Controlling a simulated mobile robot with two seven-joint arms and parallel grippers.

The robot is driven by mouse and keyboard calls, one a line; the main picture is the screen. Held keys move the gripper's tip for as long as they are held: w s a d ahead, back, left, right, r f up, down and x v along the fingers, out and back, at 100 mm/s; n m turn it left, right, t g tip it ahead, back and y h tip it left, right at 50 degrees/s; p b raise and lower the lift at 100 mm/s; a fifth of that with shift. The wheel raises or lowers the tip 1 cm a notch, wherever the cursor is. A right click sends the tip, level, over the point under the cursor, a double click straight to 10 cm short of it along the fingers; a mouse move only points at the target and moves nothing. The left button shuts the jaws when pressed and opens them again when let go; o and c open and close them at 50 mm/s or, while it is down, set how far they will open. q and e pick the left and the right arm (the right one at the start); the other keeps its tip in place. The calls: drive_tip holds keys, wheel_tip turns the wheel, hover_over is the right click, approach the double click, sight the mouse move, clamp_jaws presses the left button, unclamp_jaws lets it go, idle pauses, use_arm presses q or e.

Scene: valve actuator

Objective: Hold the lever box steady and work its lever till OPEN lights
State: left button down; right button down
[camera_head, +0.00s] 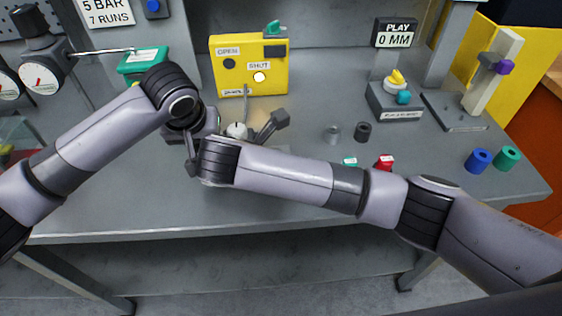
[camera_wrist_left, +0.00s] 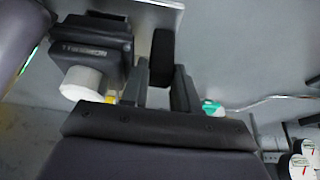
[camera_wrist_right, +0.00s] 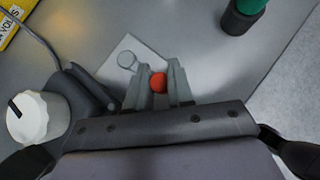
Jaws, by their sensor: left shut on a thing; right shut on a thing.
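The lever box (camera_wrist_left: 95,45) is a dark body with a label and a white round knob (camera_wrist_left: 82,82). The knob also shows in the right wrist view (camera_wrist_right: 38,118) and, between my arms, in the head view (camera_head: 237,130). My left gripper (camera_wrist_left: 162,78) is shut with its fingers on either side of a dark grip (camera_wrist_left: 162,50) beside the box; where it joins the box is hidden. My right gripper (camera_wrist_right: 160,76) is shut on a red ball knob (camera_wrist_right: 158,83), apparently the lever's end. On the yellow panel (camera_head: 221,75), the SHUT lamp (camera_head: 259,77) glows and the OPEN lamp (camera_head: 229,63) is dark.
My forearms cross close together over the bench and hide much of the box. A PLAY 0 MM display (camera_head: 394,33) and a grey fixture (camera_head: 393,103) stand to the right. Blue (camera_head: 478,160) and green (camera_head: 507,157) cylinders stand at the right edge. A green-topped device (camera_head: 143,60) is at left.

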drive_tip(key=c, duration=1)
unclamp_jaws()
drive_tip(key=shift+d, duration=0.1)
